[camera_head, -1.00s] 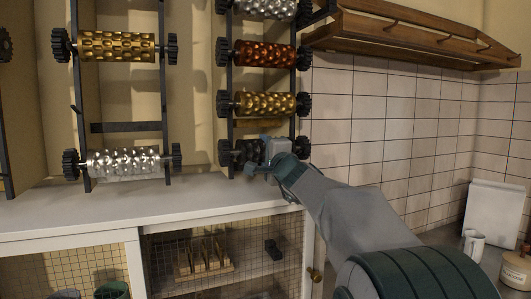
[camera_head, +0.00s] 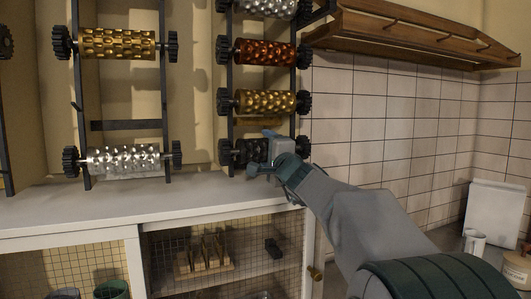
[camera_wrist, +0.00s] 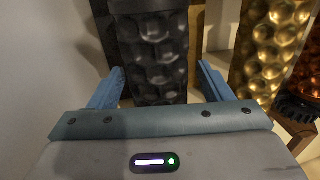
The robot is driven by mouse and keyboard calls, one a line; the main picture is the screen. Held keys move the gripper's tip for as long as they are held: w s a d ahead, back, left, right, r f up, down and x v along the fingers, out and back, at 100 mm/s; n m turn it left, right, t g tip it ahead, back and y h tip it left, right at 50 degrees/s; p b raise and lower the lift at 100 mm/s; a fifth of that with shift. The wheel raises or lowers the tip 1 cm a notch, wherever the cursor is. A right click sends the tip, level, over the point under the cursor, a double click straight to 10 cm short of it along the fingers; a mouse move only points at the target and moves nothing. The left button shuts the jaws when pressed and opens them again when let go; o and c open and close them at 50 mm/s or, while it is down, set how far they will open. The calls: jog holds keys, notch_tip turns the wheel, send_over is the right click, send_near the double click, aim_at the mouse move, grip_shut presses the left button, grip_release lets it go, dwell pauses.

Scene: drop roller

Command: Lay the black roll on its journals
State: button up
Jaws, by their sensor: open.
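The black roll (camera_head: 247,149) has a dimpled face and dark gears at its ends. It is at the bottom of the right-hand rack, lying level across the two dark uprights, below a gold roll. My gripper (camera_head: 261,151) is at the right part of its face and hides some of it. In the wrist view the black roll (camera_wrist: 153,60) runs between the two blue fingers, one on each side. The fingers are open, with a gap beside the roll on the right; the left one is close to it. How the journals sit is hidden.
Gold (camera_head: 268,103), copper (camera_head: 264,54) and silver rolls hang above in the same rack. Another rack to the left holds a gold roll (camera_head: 118,46) and a silver roll (camera_head: 125,162). The white counter (camera_head: 150,199) lies below. A wooden shelf (camera_head: 420,42) is at upper right.

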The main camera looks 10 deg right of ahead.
jog(key=b+v, duration=0.4)
jog(key=v, duration=0.8)
jog(key=shift+s, duration=0.2)
jog(key=s+a+f+n+g+y, duration=0.1)
jog(key=s+a+f+n+g, duration=0.2)
jog(key=f, duration=0.4)
jog(key=s+a+f+n+g+y, duration=0.1)
jog(key=s+a+f+n+g, duration=0.25)
jog(key=f, duration=0.35)
jog(key=s+a+f+n+g+y, duration=0.1)
jog(key=s+a+f+n+g, duration=0.25)
jog(key=f, duration=0.35)
jog(key=s+d+f+n+g+h, duration=0.2)
jog(key=s+d+f+g+h, duration=0.1)
jog(key=s+f, duration=0.5)
jog(key=s+d+f+n+g+h, duration=0.3)
jog(key=s+d+f, duration=0.1)
jog(key=s+f, duration=0.4)
jog(key=shift+d+f+n+g+h+p, duration=0.15)
jog(key=shift+f+n+g+h+p, duration=0.2)
jog(key=shift+f, duration=0.6)
